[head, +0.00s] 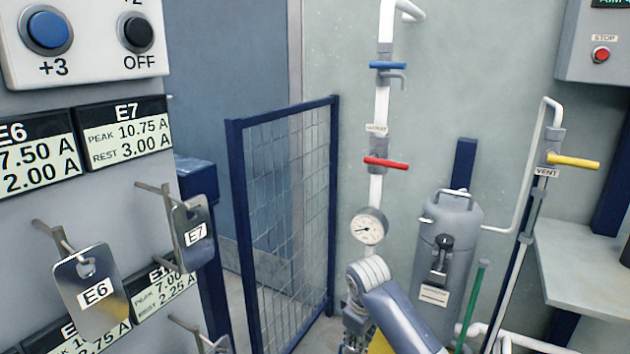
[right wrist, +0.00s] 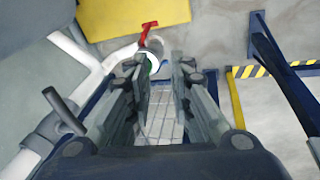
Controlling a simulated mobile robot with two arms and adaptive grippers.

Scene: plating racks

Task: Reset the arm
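My right gripper (head: 355,332) hangs pointing down in the lower middle of the head view, in front of the pipework and left of the grey tank (head: 447,265). In the right wrist view the right gripper (right wrist: 158,66) shows two dark fingers apart, with nothing held between them. Past the fingertips, a red handle (right wrist: 148,32) shows beside a pale ring-shaped part. My left gripper is not in view.
A panel on the left carries plates E6 (head: 95,288) and E7 (head: 194,234) on hooks. A blue mesh gate (head: 287,215) stands behind. Pipes bear blue (head: 387,65), red (head: 386,163) and yellow (head: 573,161) handles. A gauge (head: 368,228) is just above my wrist. A shelf (head: 585,270) is right.

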